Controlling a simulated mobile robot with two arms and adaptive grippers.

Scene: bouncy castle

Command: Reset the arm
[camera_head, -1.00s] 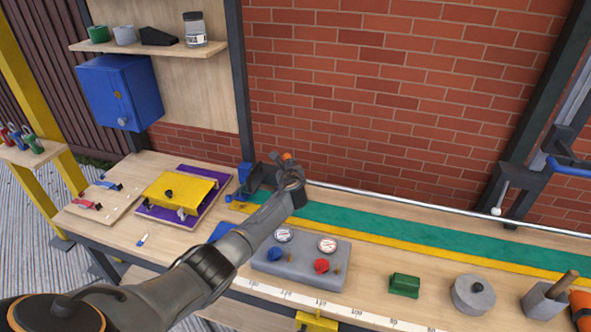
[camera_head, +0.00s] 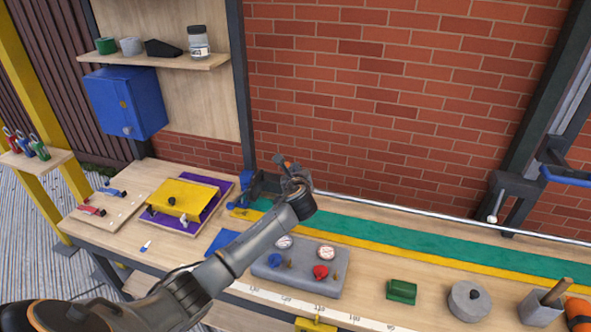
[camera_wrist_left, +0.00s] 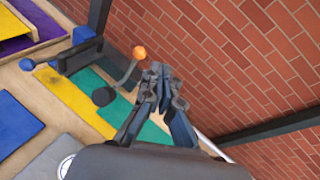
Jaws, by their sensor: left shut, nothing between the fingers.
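My left arm comes in from the lower left in the head view and reaches over the workbench (camera_head: 380,275). My left gripper (camera_head: 286,166) is at its far end, over the green and yellow strip near the brick wall. In the left wrist view my left gripper (camera_wrist_left: 158,72) has its dark fingers together, with nothing seen between them. A dark clamp-like fixture with an orange knob (camera_wrist_left: 139,52) is beside the fingers there. I cannot tell if they touch. My right gripper is not in view.
A grey block (camera_head: 300,275) with gauges and knobs lies under my forearm. A yellow box (camera_head: 181,200) on a purple board stands left. A green block (camera_head: 402,291) and a grey round weight (camera_head: 470,300) stand right. A blue cabinet (camera_head: 124,101) hangs at upper left.

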